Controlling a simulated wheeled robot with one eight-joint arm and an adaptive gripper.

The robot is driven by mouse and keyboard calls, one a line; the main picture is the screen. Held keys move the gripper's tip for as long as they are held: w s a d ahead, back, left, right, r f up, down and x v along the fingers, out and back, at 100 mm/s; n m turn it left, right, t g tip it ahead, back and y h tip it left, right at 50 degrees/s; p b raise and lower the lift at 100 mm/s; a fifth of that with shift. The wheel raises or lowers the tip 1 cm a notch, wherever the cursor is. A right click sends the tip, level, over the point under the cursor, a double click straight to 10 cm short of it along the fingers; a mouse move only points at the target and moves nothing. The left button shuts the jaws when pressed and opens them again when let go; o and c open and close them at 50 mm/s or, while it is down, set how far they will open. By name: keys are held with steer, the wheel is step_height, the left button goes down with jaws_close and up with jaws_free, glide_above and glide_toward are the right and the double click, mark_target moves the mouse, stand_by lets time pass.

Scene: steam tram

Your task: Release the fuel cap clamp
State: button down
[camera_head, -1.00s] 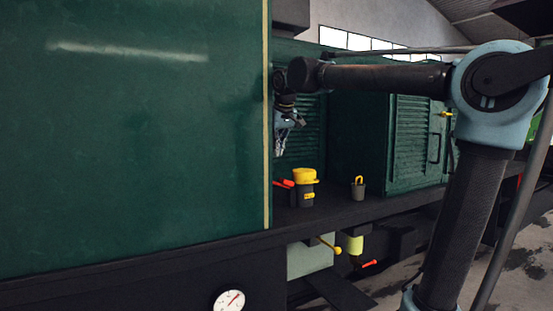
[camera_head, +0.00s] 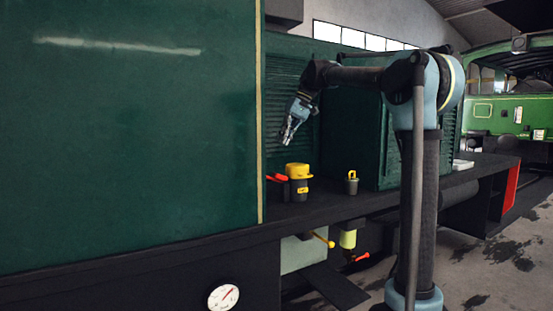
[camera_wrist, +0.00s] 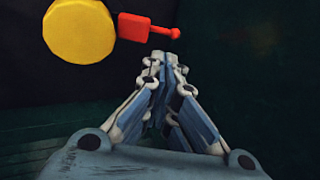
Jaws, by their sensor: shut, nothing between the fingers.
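The yellow fuel cap (camera_head: 298,170) sits upright on a dark filler neck on the black running board. A small yellow piece (camera_head: 304,190) shows on its front. A red lever (camera_head: 277,179) sticks out to its left. The wrist view shows the round yellow top (camera_wrist: 80,30) at upper left, with the red lever (camera_wrist: 147,28) pointing right and ending in a small knob. I cannot tell which part is the clamp. My gripper (camera_head: 287,139) is shut and empty, pointing down above the cap, apart from it. In the wrist view its fingertips (camera_wrist: 160,58) appear just below the lever.
A dark green panel (camera_head: 130,130) fills the left, and a green cabinet (camera_head: 365,130) stands behind right. A small pot with a yellow handle (camera_head: 351,184) stands right of the cap. Below the board are a yellow-knobbed lever (camera_head: 322,239) and a red handle (camera_head: 361,257).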

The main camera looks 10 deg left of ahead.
mark_target(272, 179)
steer(key=x, duration=1.3)
steer(key=shift+a+f, duration=0.2)
steer(key=shift+d, duration=0.15)
